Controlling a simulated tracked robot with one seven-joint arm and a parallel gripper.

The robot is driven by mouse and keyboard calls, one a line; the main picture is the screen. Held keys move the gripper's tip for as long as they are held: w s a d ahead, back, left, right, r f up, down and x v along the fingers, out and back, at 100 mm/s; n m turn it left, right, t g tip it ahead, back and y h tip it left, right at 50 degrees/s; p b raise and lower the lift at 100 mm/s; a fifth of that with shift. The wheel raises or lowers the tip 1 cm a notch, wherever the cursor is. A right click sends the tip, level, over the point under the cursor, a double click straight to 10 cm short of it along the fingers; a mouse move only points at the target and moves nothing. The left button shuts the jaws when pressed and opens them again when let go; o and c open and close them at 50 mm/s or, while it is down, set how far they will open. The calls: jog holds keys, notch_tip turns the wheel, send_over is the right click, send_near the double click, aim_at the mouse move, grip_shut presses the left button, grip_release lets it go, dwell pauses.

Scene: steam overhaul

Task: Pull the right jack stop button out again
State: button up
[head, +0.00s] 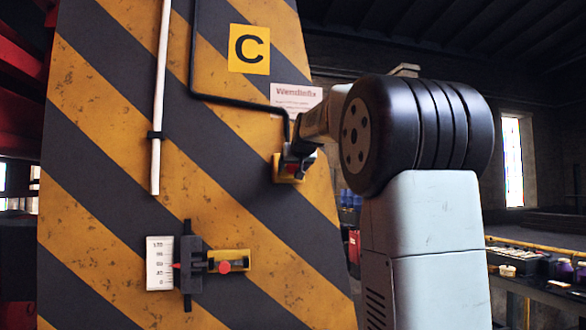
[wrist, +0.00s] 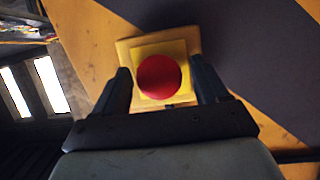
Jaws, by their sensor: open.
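The stop button is a round red knob (wrist: 160,77) on a square yellow box (wrist: 189,41), fixed to the striped jack column (head: 110,130). In the wrist view my gripper (wrist: 162,80) is open, with one black finger on each side of the red knob. I cannot tell whether the fingers touch it. In the head view my gripper (head: 297,158) is at the yellow box (head: 285,179), and it hides most of the button. How far the knob stands out is not clear.
A black cable (head: 192,60) runs down to the button box. A white rod (head: 160,90) hangs at left. A bench with small items (head: 530,262) stands at right.

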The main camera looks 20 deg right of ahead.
jog(key=shift+w+f, duration=0.1)
jog(key=shift+w, duration=0.15)
jog(key=shift+c, duration=0.3)
